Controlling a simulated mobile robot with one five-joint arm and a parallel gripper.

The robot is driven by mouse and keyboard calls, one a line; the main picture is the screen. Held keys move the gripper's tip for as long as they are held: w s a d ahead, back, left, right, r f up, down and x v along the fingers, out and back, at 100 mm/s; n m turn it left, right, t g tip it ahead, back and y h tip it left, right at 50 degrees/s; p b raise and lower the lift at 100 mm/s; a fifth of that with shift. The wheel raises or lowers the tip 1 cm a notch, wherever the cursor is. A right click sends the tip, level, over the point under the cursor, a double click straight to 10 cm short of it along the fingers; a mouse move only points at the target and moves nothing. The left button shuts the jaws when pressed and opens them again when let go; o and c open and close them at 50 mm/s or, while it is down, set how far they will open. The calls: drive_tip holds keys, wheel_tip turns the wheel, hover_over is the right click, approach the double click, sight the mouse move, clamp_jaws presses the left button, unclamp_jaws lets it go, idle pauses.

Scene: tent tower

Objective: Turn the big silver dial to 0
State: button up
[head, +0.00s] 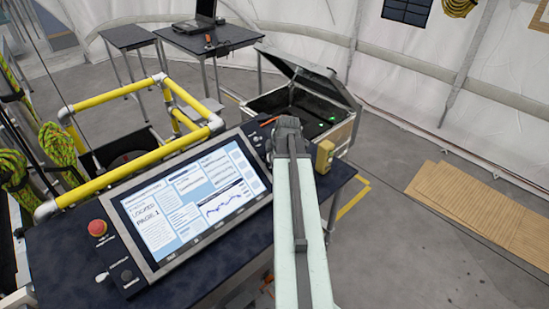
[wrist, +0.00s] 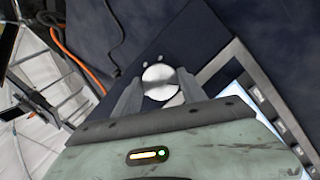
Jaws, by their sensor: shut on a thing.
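The big silver dial (wrist: 160,80) shows in the wrist view as a round, bright metal knob on the dark panel. My gripper (wrist: 158,94) is around it, one finger on each side, shut on the dial. Small pale marks show on the panel just beyond the dial; I cannot read them, nor the dial's setting. In the head view my arm and gripper (head: 287,124) reach to the panel's far right end and hide the dial.
A tilted screen (head: 190,200) lies left of my arm, with a red button (head: 97,228) and a black knob (head: 127,275) at its left. A yellow box (head: 324,156) stands right of my gripper. An orange cable (wrist: 75,60) and an open case (head: 300,105) are beyond.

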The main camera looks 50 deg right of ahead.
drive_tip(key=shift+n, duration=0.6)
drive_tip(key=o, duration=1.4)
drive_tip(key=shift+c, duration=0.2)
drive_tip(key=shift+r, duration=0.1)
drive_tip(key=p+v, duration=0.6)
drive_tip(key=v, duration=0.1)
drive_tip(key=shift+s+a+r+p, duration=0.2)
drive_tip(key=shift+s+r+p, duration=0.05)
drive_tip(key=shift+p, duration=0.15)
